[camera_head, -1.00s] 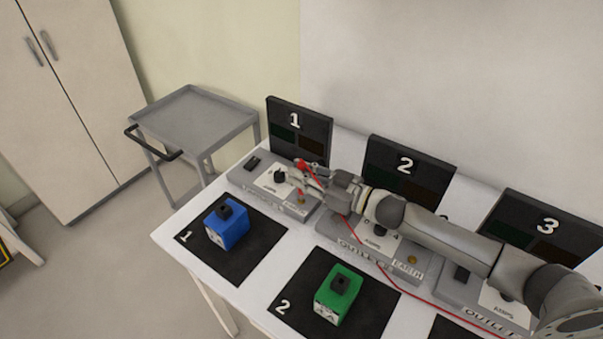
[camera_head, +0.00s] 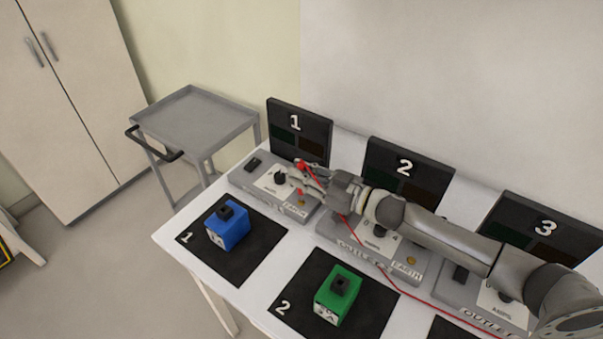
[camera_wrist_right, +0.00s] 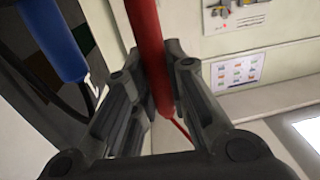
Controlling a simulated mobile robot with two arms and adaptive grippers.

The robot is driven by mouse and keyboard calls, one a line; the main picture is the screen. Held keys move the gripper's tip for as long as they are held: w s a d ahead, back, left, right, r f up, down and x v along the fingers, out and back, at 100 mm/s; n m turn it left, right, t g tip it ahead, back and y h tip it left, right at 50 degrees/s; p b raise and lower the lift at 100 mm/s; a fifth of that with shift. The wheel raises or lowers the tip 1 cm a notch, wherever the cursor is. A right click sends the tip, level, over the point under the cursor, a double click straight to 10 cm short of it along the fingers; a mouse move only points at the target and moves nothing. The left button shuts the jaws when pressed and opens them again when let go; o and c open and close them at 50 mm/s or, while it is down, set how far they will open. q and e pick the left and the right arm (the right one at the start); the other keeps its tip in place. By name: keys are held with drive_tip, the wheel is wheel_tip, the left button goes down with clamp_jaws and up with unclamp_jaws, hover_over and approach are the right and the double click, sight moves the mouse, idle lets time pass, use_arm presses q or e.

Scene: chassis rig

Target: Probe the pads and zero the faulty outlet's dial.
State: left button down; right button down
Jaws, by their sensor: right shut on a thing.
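My right gripper (camera_head: 305,176) is shut on a red probe (camera_head: 300,190) above outlet 1, near its earth pad (camera_head: 301,201). In the right wrist view the red probe (camera_wrist_right: 148,50) stands between the two fingers (camera_wrist_right: 155,95). I cannot tell whether its tip touches the pad. Outlet 1 (camera_head: 243,180) has a dark dial (camera_head: 280,178) and a dark display board (camera_head: 298,125) behind it. Outlet 2 (camera_head: 360,248) is partly hidden under my right arm. Outlet 3 (camera_head: 455,292) is also partly covered. The three boards look unlit. My left gripper is not in view.
A blue block (camera_head: 228,228) sits on mat 1 (camera_head: 247,267) and a green block (camera_head: 338,292) on mat 2 (camera_head: 372,312). A red cable (camera_head: 400,292) runs along the table under my arm. A grey cart (camera_head: 195,118) stands at the left, beside the table.

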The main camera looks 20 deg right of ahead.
sight(302, 164)
drive_tip(key=shift+r+p, duration=2.85)
drive_tip(key=shift+r, duration=0.3)
